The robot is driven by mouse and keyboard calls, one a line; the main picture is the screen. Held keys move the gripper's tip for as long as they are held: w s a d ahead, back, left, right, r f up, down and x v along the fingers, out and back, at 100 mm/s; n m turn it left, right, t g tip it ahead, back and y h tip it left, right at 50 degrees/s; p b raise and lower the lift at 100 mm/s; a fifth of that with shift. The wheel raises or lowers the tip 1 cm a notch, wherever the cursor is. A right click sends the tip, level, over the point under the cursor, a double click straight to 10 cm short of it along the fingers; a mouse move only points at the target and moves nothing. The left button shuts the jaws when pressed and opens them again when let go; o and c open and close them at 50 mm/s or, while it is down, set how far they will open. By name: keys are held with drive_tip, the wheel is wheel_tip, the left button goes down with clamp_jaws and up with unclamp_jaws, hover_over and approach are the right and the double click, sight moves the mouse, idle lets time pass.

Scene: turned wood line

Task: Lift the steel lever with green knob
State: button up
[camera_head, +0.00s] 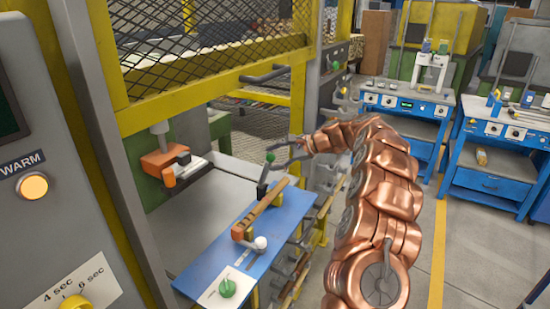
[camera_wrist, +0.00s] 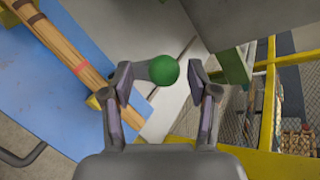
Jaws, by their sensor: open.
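The lever's green knob (camera_head: 270,157) tops a short dark grey stem (camera_head: 263,176) at the far end of the blue board. In the wrist view the round green knob (camera_wrist: 163,70) shows between my fingertips, with its grey stem running left behind the left finger. My gripper (camera_head: 283,156) is open and empty, just right of the knob in the head view. In the wrist view my gripper (camera_wrist: 160,82) has a finger on either side of the knob, with gaps showing. I cannot tell whether the knob lies at fingertip depth. The lever's base is partly hidden.
A wooden bar (camera_head: 265,208) lies along the blue board (camera_head: 215,265), near a white ball knob (camera_head: 260,243) and a green button (camera_head: 227,288). An orange clamp (camera_head: 162,165) hangs left. A yellow frame (camera_head: 220,85) with mesh stands behind. Blue benches (camera_head: 405,115) stand at right.

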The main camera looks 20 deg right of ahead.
drive_tip(key=v, duration=1.1)
drive_tip(key=shift+s+d+r, duration=0.2)
drive_tip(key=shift+d, duration=0.1)
drive_tip(key=shift+c, duration=0.3)
